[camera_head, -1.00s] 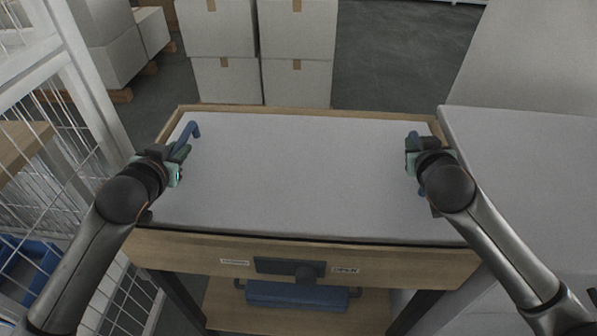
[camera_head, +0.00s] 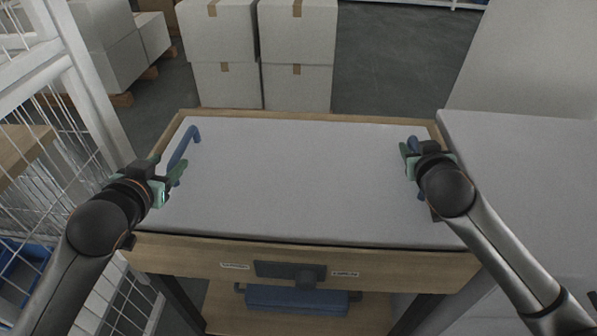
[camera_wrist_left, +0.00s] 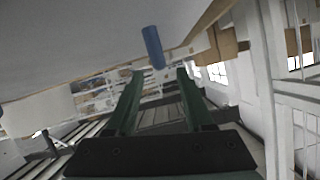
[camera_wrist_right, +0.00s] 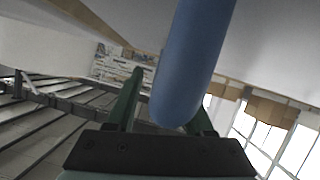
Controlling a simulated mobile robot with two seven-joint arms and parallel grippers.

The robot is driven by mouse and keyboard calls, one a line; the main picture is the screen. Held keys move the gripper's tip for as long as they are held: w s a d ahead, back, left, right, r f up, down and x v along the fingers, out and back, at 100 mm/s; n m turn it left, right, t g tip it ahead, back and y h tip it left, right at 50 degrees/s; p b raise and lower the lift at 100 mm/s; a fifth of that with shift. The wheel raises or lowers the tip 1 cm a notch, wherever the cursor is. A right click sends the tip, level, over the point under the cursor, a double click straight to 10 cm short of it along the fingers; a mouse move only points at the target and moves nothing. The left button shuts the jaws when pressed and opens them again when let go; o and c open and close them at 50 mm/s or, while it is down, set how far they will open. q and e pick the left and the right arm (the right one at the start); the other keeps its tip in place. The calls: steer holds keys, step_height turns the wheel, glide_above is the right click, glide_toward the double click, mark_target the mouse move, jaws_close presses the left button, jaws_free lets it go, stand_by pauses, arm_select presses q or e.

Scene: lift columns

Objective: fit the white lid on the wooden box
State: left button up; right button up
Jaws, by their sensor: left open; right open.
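The white lid (camera_head: 290,180) lies flat in the top of the wooden box (camera_head: 400,258), inside its rim. Its left blue handle (camera_head: 185,148) and right blue handle (camera_head: 413,143) stand at its two ends. My left gripper (camera_head: 180,168) is open, at the near left of the left handle, which it does not hold; the handle (camera_wrist_left: 153,46) shows ahead of the fingers in the left wrist view. My right gripper (camera_head: 408,155) is open at the right handle, which partly hides behind it. In the right wrist view the handle (camera_wrist_right: 192,70) lies close, across and between the open fingers.
A white wire rack (camera_head: 75,190) stands close on the left. A grey-white surface (camera_head: 530,180) adjoins the box on the right. White cartons (camera_head: 260,50) are stacked behind. A blue object (camera_head: 296,298) sits on the shelf below the box.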

arm_select(q)
steer(key=v, duration=0.6)
arm_select(e)
steer(key=shift+s, duration=0.1)
steer(key=v, duration=1.2)
